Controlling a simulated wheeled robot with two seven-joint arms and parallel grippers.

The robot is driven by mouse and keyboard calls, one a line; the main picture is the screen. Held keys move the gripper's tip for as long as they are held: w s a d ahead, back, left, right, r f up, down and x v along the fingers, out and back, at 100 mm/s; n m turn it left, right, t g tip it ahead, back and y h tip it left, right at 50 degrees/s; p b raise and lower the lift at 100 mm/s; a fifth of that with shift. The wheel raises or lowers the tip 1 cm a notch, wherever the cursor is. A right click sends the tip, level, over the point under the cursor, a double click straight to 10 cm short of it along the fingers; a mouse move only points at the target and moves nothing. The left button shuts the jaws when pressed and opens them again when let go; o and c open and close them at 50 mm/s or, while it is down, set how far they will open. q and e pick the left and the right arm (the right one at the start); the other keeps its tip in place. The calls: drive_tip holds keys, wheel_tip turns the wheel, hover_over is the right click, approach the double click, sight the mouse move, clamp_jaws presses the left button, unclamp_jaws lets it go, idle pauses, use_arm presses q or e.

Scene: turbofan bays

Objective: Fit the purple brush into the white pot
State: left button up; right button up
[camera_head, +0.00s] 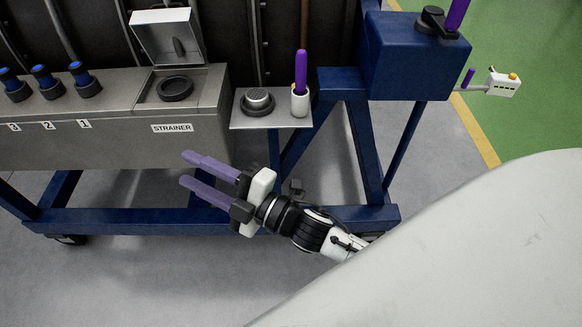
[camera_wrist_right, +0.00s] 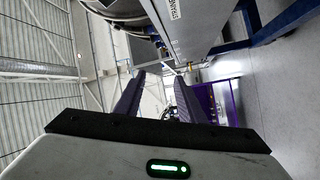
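The purple brush (camera_head: 301,70) stands upright in the white pot (camera_head: 300,101), its handle sticking out of the top. The pot is on a small grey shelf (camera_head: 272,122) right of the strainer box. My right gripper (camera_head: 183,168) is below and left of the shelf, in front of the strainer box and apart from it. Its two purple fingers point left with a gap between them and nothing in it. In the right wrist view the fingers (camera_wrist_right: 158,98) are also apart and empty. My left gripper is not in view.
A dark round cup (camera_head: 257,101) shares the shelf with the pot. The strainer box (camera_head: 175,85) has its lid (camera_head: 165,35) raised. Several blue-topped plugs (camera_head: 42,80) stand at left. A blue frame (camera_head: 350,140) stands below and right of the shelf.

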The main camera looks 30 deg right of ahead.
drive_tip(key=s+d+f+m+g+h, duration=0.3)
drive_tip(key=s+f+m, duration=0.5)
drive_tip(key=f, duration=0.4)
drive_tip(key=s+d+f+m+g+h, duration=0.4)
drive_tip(key=s+d+f+m+g, duration=0.1)
drive_tip(key=s+f+m, duration=0.4)
wheel_tip(320, 180, down, 3)
drive_tip(key=shift+s+d+r, duration=0.1)
drive_tip(key=shift+s+d, duration=0.4)
drive_tip(key=shift+s, duration=0.75)
